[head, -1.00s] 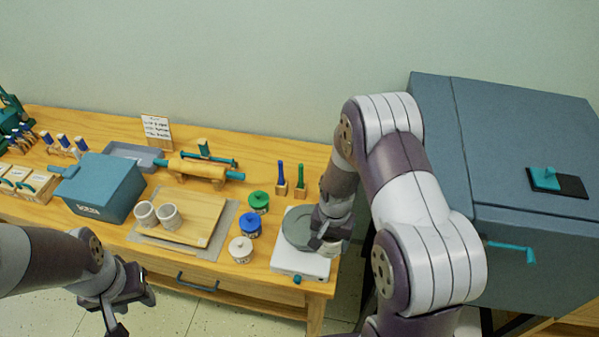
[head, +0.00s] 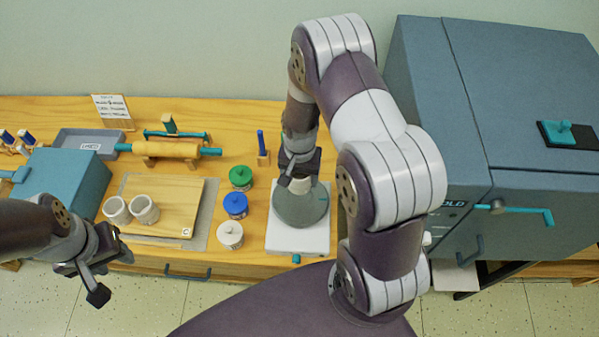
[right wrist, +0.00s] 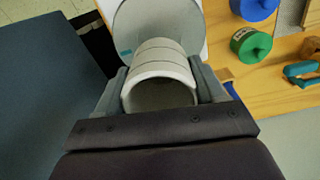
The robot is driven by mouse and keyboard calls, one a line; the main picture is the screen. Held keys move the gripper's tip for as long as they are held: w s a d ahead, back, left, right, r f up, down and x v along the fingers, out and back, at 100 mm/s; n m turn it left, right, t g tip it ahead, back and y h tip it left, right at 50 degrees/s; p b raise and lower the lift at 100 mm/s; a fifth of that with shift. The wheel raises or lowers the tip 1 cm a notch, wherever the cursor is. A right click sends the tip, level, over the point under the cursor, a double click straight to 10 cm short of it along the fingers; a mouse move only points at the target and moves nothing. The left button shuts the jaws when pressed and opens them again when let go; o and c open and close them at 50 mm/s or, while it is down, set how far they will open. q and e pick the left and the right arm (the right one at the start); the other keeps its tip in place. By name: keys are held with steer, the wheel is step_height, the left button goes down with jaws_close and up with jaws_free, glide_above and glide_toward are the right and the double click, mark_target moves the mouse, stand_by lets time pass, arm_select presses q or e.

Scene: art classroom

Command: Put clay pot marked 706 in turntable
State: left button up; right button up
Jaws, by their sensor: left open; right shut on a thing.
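My right gripper (head: 299,175) is shut on a pale clay pot (head: 300,185) at the turntable (head: 301,208), a grey disc on a white base. In the right wrist view the pot (right wrist: 160,75) lies between the fingers, its open mouth toward the camera, with the turntable disc (right wrist: 135,25) just beyond it. Whether the pot touches the disc I cannot tell. No number shows on it. Two similar pale pots (head: 130,209) stand on a wooden board at the left. My left gripper (head: 98,275) is open and empty in front of the table's front edge.
Green, blue and white lidded jars (head: 236,205) stand just left of the turntable. A rolling pin (head: 165,149) and a blue-grey box (head: 70,185) are farther left. A large grey kiln-like cabinet (head: 500,100) stands on the right.

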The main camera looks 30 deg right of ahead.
step_height(320, 180, down, 7)
steer(key=b, duration=0.4)
steer(key=shift+s+f+b, duration=0.1)
steer(key=shift+b, duration=0.3)
steer(key=shift+f, duration=0.3)
steer(key=shift+r, duration=0.1)
steer(key=o, duration=1.2)
